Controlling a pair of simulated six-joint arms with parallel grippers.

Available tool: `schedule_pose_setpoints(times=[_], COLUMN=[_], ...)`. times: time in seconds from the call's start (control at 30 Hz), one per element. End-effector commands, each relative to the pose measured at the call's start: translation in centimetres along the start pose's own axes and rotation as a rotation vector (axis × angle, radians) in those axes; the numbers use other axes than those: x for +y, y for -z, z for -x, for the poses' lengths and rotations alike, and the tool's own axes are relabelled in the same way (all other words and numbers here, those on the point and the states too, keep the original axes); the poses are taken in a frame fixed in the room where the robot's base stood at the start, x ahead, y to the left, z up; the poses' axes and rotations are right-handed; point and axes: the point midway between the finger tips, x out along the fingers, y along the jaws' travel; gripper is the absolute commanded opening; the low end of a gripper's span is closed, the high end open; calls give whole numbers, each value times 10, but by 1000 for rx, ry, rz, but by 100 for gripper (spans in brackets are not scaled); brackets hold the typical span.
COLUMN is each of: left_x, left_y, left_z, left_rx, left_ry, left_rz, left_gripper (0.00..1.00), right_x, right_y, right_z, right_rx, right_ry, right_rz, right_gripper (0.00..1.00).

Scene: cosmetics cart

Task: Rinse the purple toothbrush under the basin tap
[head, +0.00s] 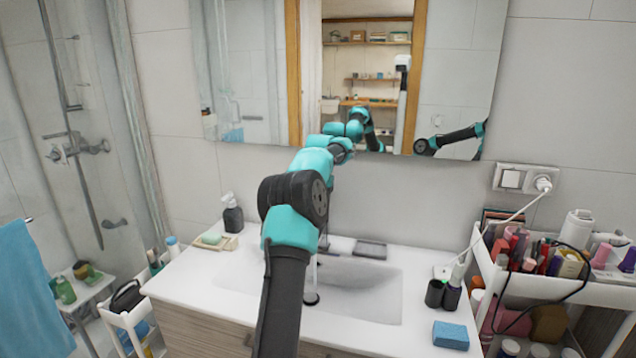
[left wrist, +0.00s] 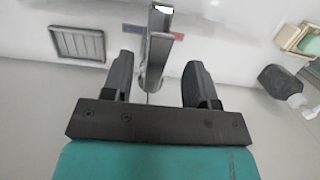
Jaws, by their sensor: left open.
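My left gripper (left wrist: 159,78) is open, with its two dark fingers on either side of the metal basin tap (left wrist: 153,50) and gaps visible to both. The tap's lever and its red and blue marks show in the left wrist view. In the head view my left arm reaches over the basin (head: 375,302) and hides the gripper and most of the tap. A pale vertical streak like running water (head: 312,274) drops toward the dark drain (head: 311,299). I cannot make out the purple toothbrush in either view. My right gripper is not in view.
A soap dish (head: 213,241) and dark pump bottle (head: 233,215) stand left of the basin. Dark cups (head: 435,294) and a blue sponge (head: 451,335) are on the right. A full cosmetics cart (head: 560,287) stands further right. The mirror (head: 462,60) is close behind the tap.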

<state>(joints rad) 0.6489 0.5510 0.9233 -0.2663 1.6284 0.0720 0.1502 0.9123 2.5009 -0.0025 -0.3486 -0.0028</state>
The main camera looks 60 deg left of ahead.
Motion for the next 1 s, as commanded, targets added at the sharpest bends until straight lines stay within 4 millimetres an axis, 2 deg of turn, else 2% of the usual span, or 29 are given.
schedule_pose_setpoints(times=[0.23, 0.5, 1.0], left_x=[0, 0, 0], left_y=[1, 1, 0], left_z=[33, 59, 82], left_rx=[3, 2, 1], left_ry=[0, 0, 0], left_rz=[0, 0, -1], left_gripper=[53, 53, 53], right_x=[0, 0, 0], right_y=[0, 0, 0], right_z=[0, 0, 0], right_rx=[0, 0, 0], right_ry=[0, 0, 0], right_rz=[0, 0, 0], right_gripper=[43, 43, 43])
